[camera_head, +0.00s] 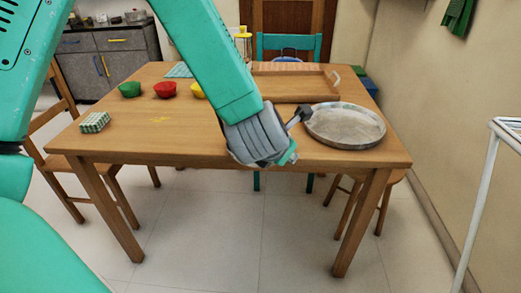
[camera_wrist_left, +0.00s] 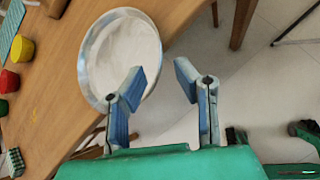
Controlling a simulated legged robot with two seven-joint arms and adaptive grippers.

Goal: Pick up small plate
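A round plate (camera_head: 345,126) with a grey rim and a pale, mottled inside lies flat at the table's front right. The plate also shows in the left wrist view (camera_wrist_left: 122,62), at the upper left. My left gripper (camera_head: 301,116) is at the plate's left edge in the head view. My right gripper is in neither view.
The table's front middle is clear.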

